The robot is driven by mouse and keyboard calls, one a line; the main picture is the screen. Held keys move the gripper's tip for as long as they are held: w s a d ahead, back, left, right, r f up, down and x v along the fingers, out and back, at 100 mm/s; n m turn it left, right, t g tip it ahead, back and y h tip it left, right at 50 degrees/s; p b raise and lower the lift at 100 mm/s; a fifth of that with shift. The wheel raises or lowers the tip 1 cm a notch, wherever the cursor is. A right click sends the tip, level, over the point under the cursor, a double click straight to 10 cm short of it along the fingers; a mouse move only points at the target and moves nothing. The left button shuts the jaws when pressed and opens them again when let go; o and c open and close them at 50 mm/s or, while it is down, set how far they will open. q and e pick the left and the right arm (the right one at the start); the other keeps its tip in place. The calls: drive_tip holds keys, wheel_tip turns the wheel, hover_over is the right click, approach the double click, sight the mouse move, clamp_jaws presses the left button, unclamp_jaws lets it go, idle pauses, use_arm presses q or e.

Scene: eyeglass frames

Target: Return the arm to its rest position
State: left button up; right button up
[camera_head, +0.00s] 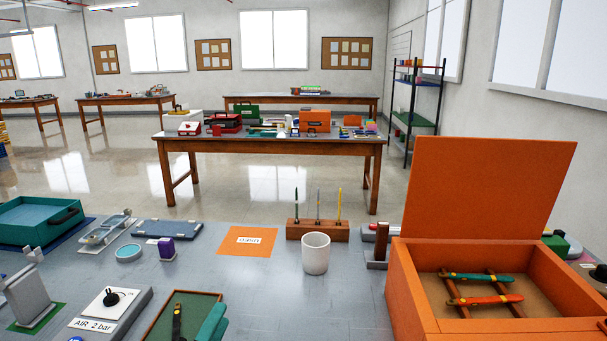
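I cannot make out either of my grippers or arms in the head view. An open orange box (412,300) stands at the right with its lid (490,185) raised. Inside it, a teal eyeglass temple (478,277) and an orange-red one (484,300) lie across two brown rails. A green-lined tray (158,325) at the bottom edge holds a dark slender part (177,322) and a teal part (212,322), both cut off by the frame.
A white mug (315,254) stands mid-bench before a wooden pen holder (318,231). An orange labelled sheet (248,241) lies left of it. A teal bin (38,222), a grey stand (30,295) and an air-pressure panel (108,306) are at left. The grey benchtop (290,305) is bare in front of the mug.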

use_arm(q)
drive_tip(key=s+a+f+n+g+y, duration=0.2)
drive_tip(key=a+f+n+g+y, duration=0.1)
drive_tip(key=f+n, duration=0.2)
drive_tip(key=s+a+f+n+g+y, duration=0.2)
drive_tip(key=s+f+n+y, duration=0.1)
drive_tip(key=f+n, duration=0.25)
drive_tip(key=s+f+n+g+h, duration=0.1)
drive_tip(key=s+f+n+g, duration=0.5)
drive_tip(key=s, duration=0.4)
drive_tip(key=s+f+n+g, duration=0.45)
drive_tip(key=s+f, duration=0.25)
drive_tip(key=s, duration=0.3)
wheel_tip(320, 180, down, 24)
drive_tip(key=g+p, duration=0.2)
drive_tip(key=s+a+f, duration=0.2)
drive_tip(key=s+f, duration=0.5)
drive_tip(key=s, duration=0.1)
drive_tip(key=s+a+f+g, duration=0.1)
drive_tip(key=s+f, duration=0.7)
drive_tip(key=s, duration=0.1)
drive_tip(key=shift+a+m+p, duration=0.4)
drive_tip(key=shift+p, duration=0.05)
drive_tip(key=shift+s, duration=0.1)
